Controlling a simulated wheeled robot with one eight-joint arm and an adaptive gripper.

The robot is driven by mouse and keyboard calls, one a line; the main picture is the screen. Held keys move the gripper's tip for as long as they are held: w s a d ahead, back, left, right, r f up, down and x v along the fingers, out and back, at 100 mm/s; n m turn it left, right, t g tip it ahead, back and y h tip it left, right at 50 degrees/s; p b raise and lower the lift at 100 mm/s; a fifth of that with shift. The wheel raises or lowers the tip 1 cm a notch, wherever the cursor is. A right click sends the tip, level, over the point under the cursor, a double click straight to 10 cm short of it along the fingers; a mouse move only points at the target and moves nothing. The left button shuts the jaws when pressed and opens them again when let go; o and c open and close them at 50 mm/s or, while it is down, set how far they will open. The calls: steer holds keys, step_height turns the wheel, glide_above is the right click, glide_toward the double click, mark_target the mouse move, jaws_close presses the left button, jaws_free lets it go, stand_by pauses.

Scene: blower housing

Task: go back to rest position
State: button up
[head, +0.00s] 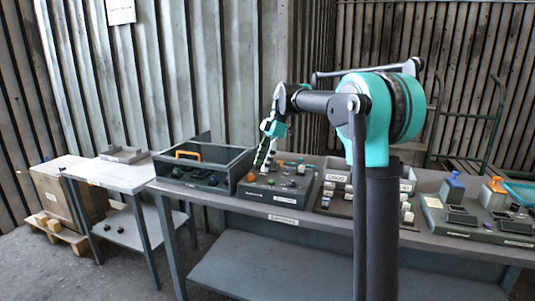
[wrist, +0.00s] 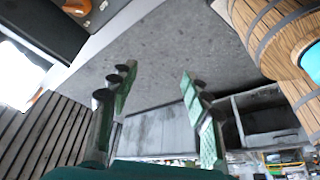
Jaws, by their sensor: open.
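My gripper (head: 266,150) hangs at the end of my raised teal and dark arm, over the workbench in the head view. Its fingers point down near the dark box with knobs. In the wrist view my gripper (wrist: 158,82) is open, with two green padded fingers well apart and nothing between them. I cannot tell from the head view whether the fingertips touch the box below.
The grey workbench (head: 285,214) carries an open dark box (head: 205,165), a box with knobs (head: 280,190), small bins and a panel (head: 470,220) with blocks. A side table (head: 110,175) stands left. In the wrist view, wooden barrels (wrist: 275,35) show at right.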

steer(key=s+d+f+m+t+h, duration=0.1)
steer(key=s+d+f+m+t, duration=0.1)
steer(key=s+d+f+m, duration=0.5)
steer(key=s+d+f+m+t+h, duration=0.1)
steer(key=s+d+f+m+t, duration=0.1)
steer(key=s+d+f+m, duration=0.4)
steer(key=s+d+f+m+t+h, duration=0.2)
steer(key=s+d+f+m, duration=0.5)
steer(key=s+f, duration=0.7)
steer(key=shift+s+d+m, duration=0.35)
steer(key=shift+s+m, duration=0.75)
steer(key=shift+m, duration=0.1)
steer(key=shift+r, duration=0.1)
